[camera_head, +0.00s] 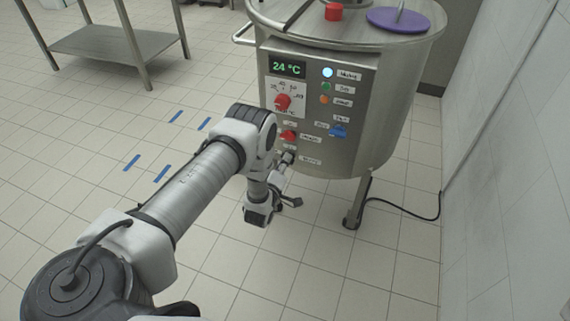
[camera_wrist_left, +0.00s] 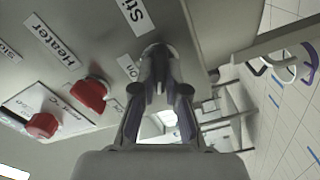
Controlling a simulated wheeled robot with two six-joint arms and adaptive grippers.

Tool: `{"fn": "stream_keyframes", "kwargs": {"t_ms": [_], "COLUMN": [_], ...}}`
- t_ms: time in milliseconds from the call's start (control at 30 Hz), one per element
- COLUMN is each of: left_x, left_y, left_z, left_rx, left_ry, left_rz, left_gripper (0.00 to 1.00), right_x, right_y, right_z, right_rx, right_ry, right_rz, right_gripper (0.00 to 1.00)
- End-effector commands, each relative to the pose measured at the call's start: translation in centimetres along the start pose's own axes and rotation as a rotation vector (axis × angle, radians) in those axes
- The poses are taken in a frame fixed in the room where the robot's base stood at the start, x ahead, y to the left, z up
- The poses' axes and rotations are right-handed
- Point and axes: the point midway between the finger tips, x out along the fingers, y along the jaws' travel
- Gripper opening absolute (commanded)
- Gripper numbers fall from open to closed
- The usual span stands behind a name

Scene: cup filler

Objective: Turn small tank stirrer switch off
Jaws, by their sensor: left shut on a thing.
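The steel tank (camera_head: 395,110) stands at the upper right in the head view, with a control panel (camera_head: 312,78) on its front. The stirrer switch (camera_wrist_left: 155,50) is at the lower part of the panel, beside a label (camera_wrist_left: 135,14) starting "Sti". My left gripper (camera_head: 288,160) reaches it from below left. In the left wrist view the gripper's fingers (camera_wrist_left: 157,88) are close together and shut on the switch. The fingertips hide most of the switch, so its setting cannot be read. My right gripper is not in view.
The red heater knob (camera_head: 289,135) sits just above the stirrer switch. A red dial (camera_head: 283,101), a blue knob (camera_head: 338,131) and a display reading 24 °C (camera_head: 288,67) are on the panel. A cable (camera_head: 410,211) runs to the wall (camera_head: 505,170).

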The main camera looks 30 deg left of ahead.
Motion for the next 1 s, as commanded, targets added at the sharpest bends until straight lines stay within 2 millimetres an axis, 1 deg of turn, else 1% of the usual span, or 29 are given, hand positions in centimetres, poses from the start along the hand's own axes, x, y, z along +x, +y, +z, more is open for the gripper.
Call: {"fn": "stream_keyframes", "kwargs": {"t_ms": [33,200,500,700,1000], "left_x": [0.1,0.1,0.1,0.1,0.1], "left_y": [-0.2,-0.2,-0.2,-0.2,-0.2], "left_z": [0.0,-0.1,-0.1,-0.1,-0.1], "left_rx": [-0.043,-0.196,-0.398,-0.468,-0.495], "left_ry": [0.004,0.005,0.005,0.005,0.005], "left_rz": [0.002,0.003,0.003,0.003,0.002], "left_gripper": [0.0,0.0,0.0,0.0,0.0], "right_x": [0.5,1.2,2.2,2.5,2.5], "right_y": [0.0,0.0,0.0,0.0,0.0], "right_z": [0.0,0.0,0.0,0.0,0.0], "right_rx": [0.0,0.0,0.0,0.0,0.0], "right_ry": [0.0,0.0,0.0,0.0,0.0], "right_rz": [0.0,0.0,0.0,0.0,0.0], "right_gripper": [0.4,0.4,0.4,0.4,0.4]}}
